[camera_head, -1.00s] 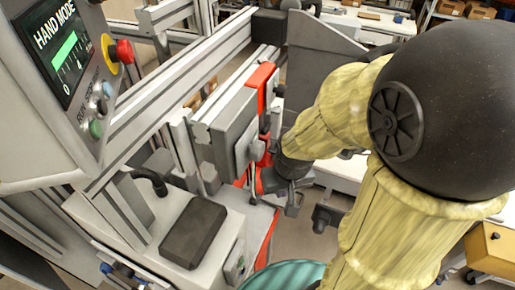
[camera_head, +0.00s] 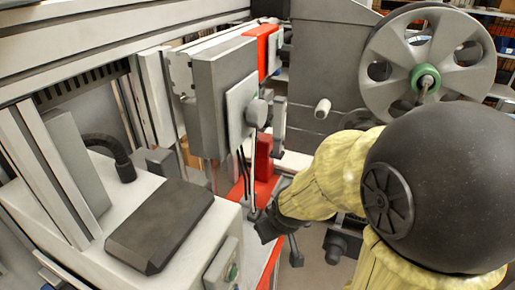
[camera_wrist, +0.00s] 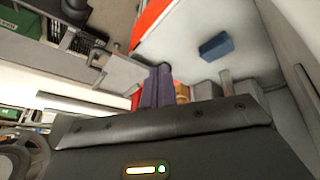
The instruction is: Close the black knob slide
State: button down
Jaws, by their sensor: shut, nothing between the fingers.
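A dark round knob (camera_head: 257,112) sits on a light plate (camera_head: 238,108) on the side of an upright grey box (camera_head: 215,95). I take this plate and knob to be the black knob slide; how far it is open I cannot tell. My gripper (camera_head: 264,222) is below and slightly right of the knob, apart from it, beside the red upright. In the wrist view its two dark fingers (camera_wrist: 155,87) are together with nothing between them. The knob is not clearly identifiable in the wrist view.
A large grey reel (camera_head: 428,58) with a green hub is at the back right. A black pad (camera_head: 160,225) lies on the white housing at the left. A blue block (camera_wrist: 215,46) shows in the wrist view.

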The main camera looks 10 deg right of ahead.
jog(key=w+r+n+t+h+b, duration=0.1)
jog(key=w+r+n+t+h, duration=0.1)
jog(key=w+r+n+t, duration=1)
notch_tip(320, 180, up, 3)
jog(key=w+n, duration=0.2)
jog(key=n, duration=0.1)
jog(key=shift+r+n, duration=0.15)
jog(key=shift+n, duration=0.15)
jog(key=shift+w, duration=0.1)
jog(key=w+d, duration=0.1)
jog(key=w, duration=0.9)
jog(key=shift+f, duration=0.35)
